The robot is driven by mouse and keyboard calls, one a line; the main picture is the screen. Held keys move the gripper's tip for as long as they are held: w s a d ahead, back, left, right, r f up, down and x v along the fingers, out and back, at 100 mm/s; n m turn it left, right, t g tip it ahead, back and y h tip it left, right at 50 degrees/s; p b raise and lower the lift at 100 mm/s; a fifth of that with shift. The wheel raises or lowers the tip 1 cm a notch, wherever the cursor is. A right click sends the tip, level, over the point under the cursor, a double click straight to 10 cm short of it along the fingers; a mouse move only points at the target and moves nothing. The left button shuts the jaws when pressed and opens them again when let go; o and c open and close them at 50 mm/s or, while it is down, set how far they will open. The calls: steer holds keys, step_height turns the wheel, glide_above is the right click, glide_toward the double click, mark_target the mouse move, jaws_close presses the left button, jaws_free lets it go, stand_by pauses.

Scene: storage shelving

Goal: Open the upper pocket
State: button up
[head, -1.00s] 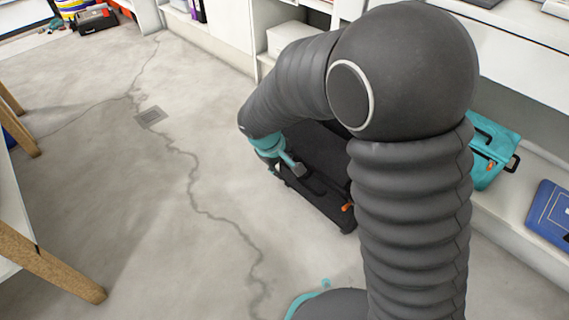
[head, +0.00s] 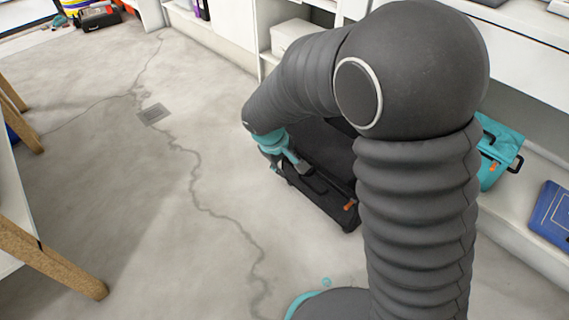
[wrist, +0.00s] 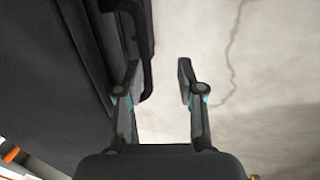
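A black suitcase (head: 325,205) lies on the floor behind my arm, partly hidden by it. A dark handle (head: 312,183) and an orange tag (head: 350,205) show on its near side. In the wrist view the dark case (wrist: 45,70) fills the left, with a black handle-like bar (wrist: 148,45) along its edge. My gripper (wrist: 158,75) is open, its fingers apart. The left finger is close to the bar, perhaps touching it; bare floor shows between the fingers. In the head view my gripper (head: 298,165) is at the case's near side. I cannot make out which part is the upper pocket.
A teal box (head: 495,155) and a blue case (head: 550,215) sit on the low shelf at right. A table with wooden legs (head: 60,272) stands at left.

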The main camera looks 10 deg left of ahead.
steer(key=v, duration=1.2)
steer(key=shift+s+f, duration=0.1)
steer(key=shift+s, duration=0.05)
steer(key=s+d+r+m+t+p, duration=0.1)
steer(key=s+d+r+m+p, duration=0.2)
steer(key=d, duration=0.6)
steer(key=s+d+r+m+y+p, duration=0.1)
steer(key=s+d+r+m+p, duration=0.2)
steer(key=s+d+r, duration=0.4)
steer(key=s+d+r+m+t+y+p, duration=0.1)
steer(key=s+d+r+m+p, duration=0.2)
steer(key=d, duration=1)
step_height(320, 180, up, 5)
steer(key=s+m, duration=0.2)
steer(key=shift+s+d+t, duration=0.25)
steer(key=shift+s+t, duration=0.05)
steer(key=shift+f, duration=0.1)
